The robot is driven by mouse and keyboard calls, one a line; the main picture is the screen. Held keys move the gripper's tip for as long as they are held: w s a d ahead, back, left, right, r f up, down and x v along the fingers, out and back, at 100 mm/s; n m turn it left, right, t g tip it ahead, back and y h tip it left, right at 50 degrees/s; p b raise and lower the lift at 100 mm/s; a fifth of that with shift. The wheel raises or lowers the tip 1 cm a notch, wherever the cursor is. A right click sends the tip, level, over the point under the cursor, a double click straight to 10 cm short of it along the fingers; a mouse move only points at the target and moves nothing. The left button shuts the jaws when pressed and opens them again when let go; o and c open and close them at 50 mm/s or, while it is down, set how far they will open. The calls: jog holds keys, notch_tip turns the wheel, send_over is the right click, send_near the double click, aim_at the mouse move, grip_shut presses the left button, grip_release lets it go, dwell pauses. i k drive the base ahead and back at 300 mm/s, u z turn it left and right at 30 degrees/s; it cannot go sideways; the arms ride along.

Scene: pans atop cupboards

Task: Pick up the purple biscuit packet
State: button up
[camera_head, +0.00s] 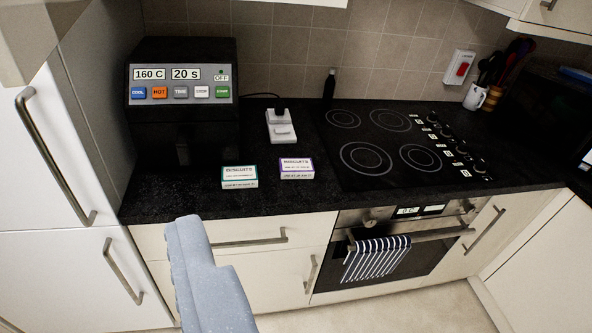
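The purple biscuit packet (297,169) is a small white box with a purple border and the word BISCUITS on top. It lies flat on the black worktop, near the front edge, just left of the hob. My gripper (208,262) is pale blue-grey and shows at the bottom left, in front of the drawers in the picture. It is apart from the packet, which appears above and to its right. Nothing is seen held in it, but its fingers overlap from this angle, so I cannot tell whether it is open or shut.
A similar teal-edged biscuit packet (239,177) lies close by on the left. A small white device (281,128) stands behind the purple packet. A black machine (182,105) with coloured buttons is at the left. The hob (388,138) is at the right, a striped towel (376,259) below.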

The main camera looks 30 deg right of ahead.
aim_at(290, 168)
jog(key=u, duration=1.6)
jog(key=k, duration=1.25)
jog(key=z, duration=2.05)
jog(key=i, duration=1.65)
jog(key=z, duration=0.05)
